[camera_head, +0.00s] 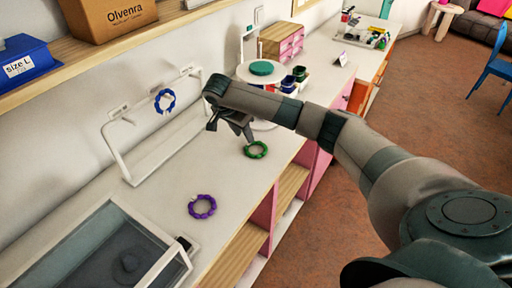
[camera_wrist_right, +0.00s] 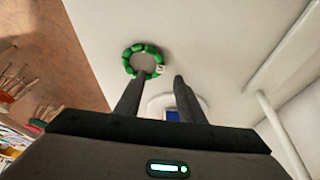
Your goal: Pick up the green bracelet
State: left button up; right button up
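The green bracelet (camera_head: 256,150) lies flat on the white counter, close to its front edge. It also shows in the right wrist view (camera_wrist_right: 144,60), just beyond the tip of one finger. My right gripper (camera_head: 231,136) is above the counter, a little left of the bracelet in the head view. In the right wrist view its two fingers (camera_wrist_right: 162,78) are spread apart with nothing between them. I cannot tell from these views how high the fingertips are above the counter. My left gripper is not in view.
A purple bracelet (camera_head: 202,206) lies nearer on the counter (camera_head: 150,215). A blue bracelet (camera_head: 165,101) hangs on a white stand (camera_head: 127,160) by the wall.

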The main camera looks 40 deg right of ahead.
aim_at(247, 145)
jog(key=shift+w+f, duration=0.1)
jog(key=shift+f, duration=0.15)
jog(key=shift+d+f+p, duration=0.4)
jog(key=shift+f+p, duration=0.25)
jog(key=shift+p, duration=0.15)
jog(key=shift+p+x, duration=0.5)
jog(key=shift+x, duration=0.6)
jog(key=shift+d+f, duration=0.15)
jog(key=shift+f, duration=0.6)
jog(key=shift+c, duration=0.5)
grip_shut()
